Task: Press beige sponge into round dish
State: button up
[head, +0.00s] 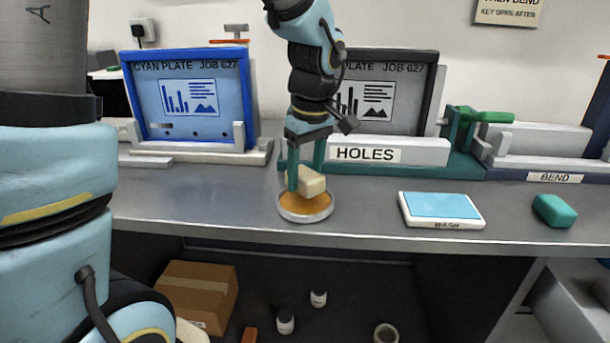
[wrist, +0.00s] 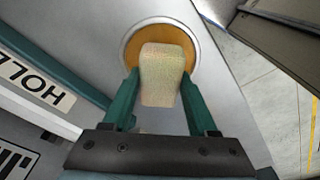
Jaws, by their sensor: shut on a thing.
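The beige sponge (head: 312,182) is a small block held between the green fingers of my gripper (head: 305,178). In the wrist view the sponge (wrist: 161,75) sits between the two fingertips of my gripper (wrist: 160,85), which are shut on it. The round dish (head: 306,208) has a pale metal rim and an orange-brown inside, and stands on the grey bench near its front edge. The sponge is over the dish, covering part of it in both views. The dish also shows in the wrist view (wrist: 128,48). I cannot tell whether the sponge touches the dish's inside.
A blue-topped WASH pad (head: 441,208) and a green sponge (head: 554,210) lie to the right on the bench (head: 200,205). Behind stand a blue-framed plate (head: 190,100), the HOLES unit (head: 400,150) and the BEND unit (head: 545,150). The bench left of the dish is clear.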

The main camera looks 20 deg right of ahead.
aim_at(304, 171)
jog(key=shift+r+p, duration=1.65)
jog(key=shift+r, duration=0.8)
